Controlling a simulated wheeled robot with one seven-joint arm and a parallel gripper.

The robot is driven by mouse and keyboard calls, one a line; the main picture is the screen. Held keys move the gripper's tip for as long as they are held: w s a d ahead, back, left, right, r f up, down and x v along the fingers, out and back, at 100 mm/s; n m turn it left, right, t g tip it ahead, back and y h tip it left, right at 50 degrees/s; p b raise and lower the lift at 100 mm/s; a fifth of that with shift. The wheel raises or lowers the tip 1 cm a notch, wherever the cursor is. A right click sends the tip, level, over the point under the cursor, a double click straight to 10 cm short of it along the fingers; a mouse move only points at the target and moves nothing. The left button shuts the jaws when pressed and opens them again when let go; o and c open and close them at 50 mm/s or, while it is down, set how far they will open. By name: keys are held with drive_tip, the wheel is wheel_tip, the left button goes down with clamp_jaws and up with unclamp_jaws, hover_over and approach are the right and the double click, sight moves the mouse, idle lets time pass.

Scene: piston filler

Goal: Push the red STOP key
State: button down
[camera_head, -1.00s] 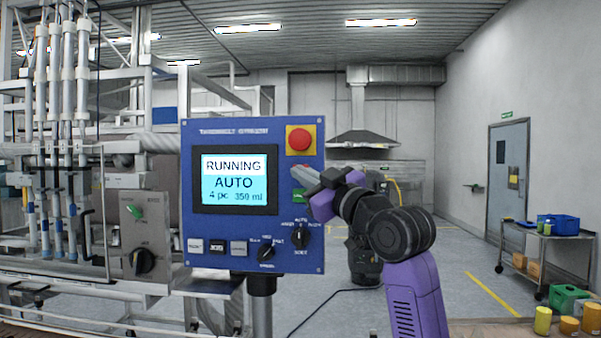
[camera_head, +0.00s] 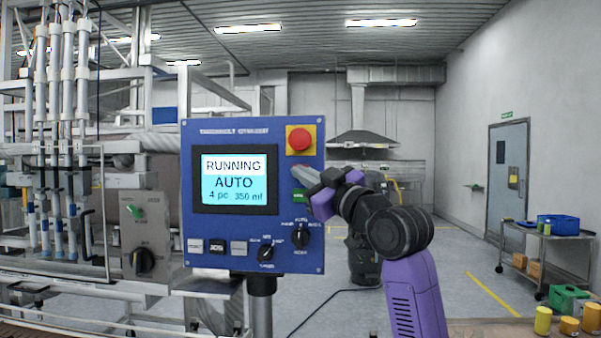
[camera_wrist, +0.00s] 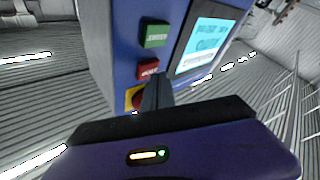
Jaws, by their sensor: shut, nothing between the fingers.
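The red STOP key (camera_wrist: 148,69) shows in the wrist view on the blue panel, below the green START key (camera_wrist: 155,35). That view has the panel turned over. My gripper (camera_wrist: 158,80) is shut and empty, its fingertips right by the STOP key's edge; I cannot tell if they touch it. In the head view my gripper (camera_head: 310,177) is at the panel's right side and largely covers the STOP key. The green key (camera_head: 299,195) shows just under it. The screen (camera_head: 234,180) reads RUNNING, AUTO, 4 pc, 350 ml.
A red mushroom button on a yellow plate (camera_head: 300,139) sits just above my gripper; my fingers partly hide it in the wrist view. Black rotary knobs (camera_head: 302,236) and small keys (camera_head: 217,247) sit lower on the panel. A cart (camera_head: 545,245) stands far right.

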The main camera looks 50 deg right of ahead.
drive_tip(key=shift+w+d, duration=0.25)
drive_tip(key=shift+d, duration=0.1)
idle(0.6)
drive_tip(key=shift+s+a, duration=0.1)
drive_tip(key=shift+a, duration=0.05)
drive_tip(key=shift+s+a, duration=0.4)
drive_tip(key=shift+a, duration=0.1)
idle(0.3)
drive_tip(key=shift+s+a, duration=0.8)
drive_tip(key=shift+a, duration=0.2)
drive_tip(key=shift+s+a, duration=0.75)
drive_tip(key=shift+a, duration=0.25)
